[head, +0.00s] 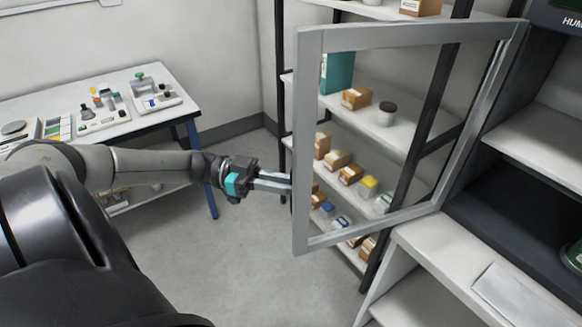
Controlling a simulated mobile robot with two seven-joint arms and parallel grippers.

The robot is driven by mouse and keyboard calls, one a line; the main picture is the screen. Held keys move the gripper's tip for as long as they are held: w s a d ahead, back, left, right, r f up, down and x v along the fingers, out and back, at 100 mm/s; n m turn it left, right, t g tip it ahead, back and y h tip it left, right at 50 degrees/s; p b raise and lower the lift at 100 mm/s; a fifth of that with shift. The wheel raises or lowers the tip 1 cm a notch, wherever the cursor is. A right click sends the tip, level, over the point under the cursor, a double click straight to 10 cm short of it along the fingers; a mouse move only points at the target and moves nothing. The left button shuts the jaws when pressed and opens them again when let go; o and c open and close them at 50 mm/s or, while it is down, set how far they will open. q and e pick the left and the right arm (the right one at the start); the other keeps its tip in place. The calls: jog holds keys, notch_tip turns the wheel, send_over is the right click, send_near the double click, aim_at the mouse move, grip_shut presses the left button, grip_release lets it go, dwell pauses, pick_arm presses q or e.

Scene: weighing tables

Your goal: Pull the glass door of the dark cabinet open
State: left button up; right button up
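The glass door (303,150) has a grey frame and a clear pane. It stands swung well out from the dark cabinet (520,168) at the right, with its hinge side against the cabinet. My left gripper (284,182) is at the door's free left edge, around mid-height, with its fingers pointing at the frame. The fingertips meet the frame edge or a handle there; the contact is partly hidden, so I cannot tell if they are closed on it. My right gripper is not in view.
Behind the pane, a shelf rack (400,140) holds small boxes and jars. A white table (160,115) with instruments stands at the back left. A white counter (440,255) is below the cabinet at the right. The grey floor (255,270) left of the door is clear.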

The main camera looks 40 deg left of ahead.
pick_arm(q)
jog(key=o, duration=0.4)
jog(key=shift+w+a, duration=0.15)
jog(key=shift+w, duration=0.2)
jog(key=shift+s, duration=0.1)
jog(key=shift+b+v, duration=1.45)
jog(key=shift+v, duration=6.15)
